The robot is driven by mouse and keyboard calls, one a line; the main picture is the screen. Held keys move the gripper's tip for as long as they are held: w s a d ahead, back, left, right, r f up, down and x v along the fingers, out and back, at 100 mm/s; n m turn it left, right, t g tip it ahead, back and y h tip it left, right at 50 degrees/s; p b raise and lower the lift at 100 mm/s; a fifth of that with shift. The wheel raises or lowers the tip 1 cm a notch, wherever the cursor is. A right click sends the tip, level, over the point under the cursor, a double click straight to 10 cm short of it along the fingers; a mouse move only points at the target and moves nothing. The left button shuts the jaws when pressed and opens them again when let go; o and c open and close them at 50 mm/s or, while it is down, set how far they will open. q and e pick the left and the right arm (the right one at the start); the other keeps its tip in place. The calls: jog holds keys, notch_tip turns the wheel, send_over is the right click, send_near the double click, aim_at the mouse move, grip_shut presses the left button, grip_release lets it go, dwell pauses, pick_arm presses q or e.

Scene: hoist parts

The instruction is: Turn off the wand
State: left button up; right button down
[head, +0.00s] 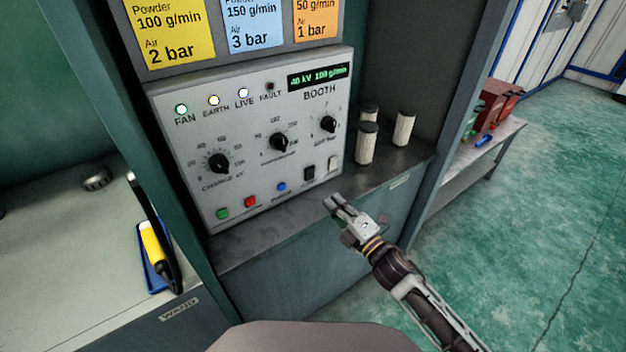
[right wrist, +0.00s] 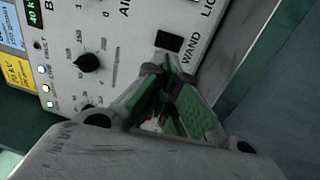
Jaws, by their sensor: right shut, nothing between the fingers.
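The grey booth control panel (head: 258,140) stands in front of me. The dark wand switch (head: 309,172) is at its lower right; in the right wrist view the switch (right wrist: 169,41) is labelled WAND. Its rocker position is too small to tell. A yellow and black wand (head: 154,246) lies at the left in a blue holder. My right gripper (head: 336,201) is shut and empty, just below and in front of the switches. In the right wrist view its fingertips (right wrist: 168,72) point at the wand switch; contact cannot be told. My left gripper is not in view.
A white switch (head: 333,163) is right beside the wand switch. Several knobs and coloured buttons cover the panel. The FAN, EARTH and LIVE lamps are lit; FAULT is dark. Pale cylinders with dark tops (head: 366,145) stand on the shelf to the right.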

aim_at(307, 174)
jog(key=shift+x, duration=2.35)
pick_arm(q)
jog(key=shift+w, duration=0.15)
pick_arm(e)
jog(key=shift+x, duration=2.9)
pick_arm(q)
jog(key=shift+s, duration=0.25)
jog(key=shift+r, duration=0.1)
pick_arm(e)
jog(key=shift+r, duration=0.1)
jog(key=shift+w+p, duration=0.1)
jog(key=shift+p, duration=0.25)
jog(key=shift+w+a+r+p, duration=0.1)
jog(key=shift+a+r+p, duration=0.05)
jog(key=shift+p, duration=0.7)
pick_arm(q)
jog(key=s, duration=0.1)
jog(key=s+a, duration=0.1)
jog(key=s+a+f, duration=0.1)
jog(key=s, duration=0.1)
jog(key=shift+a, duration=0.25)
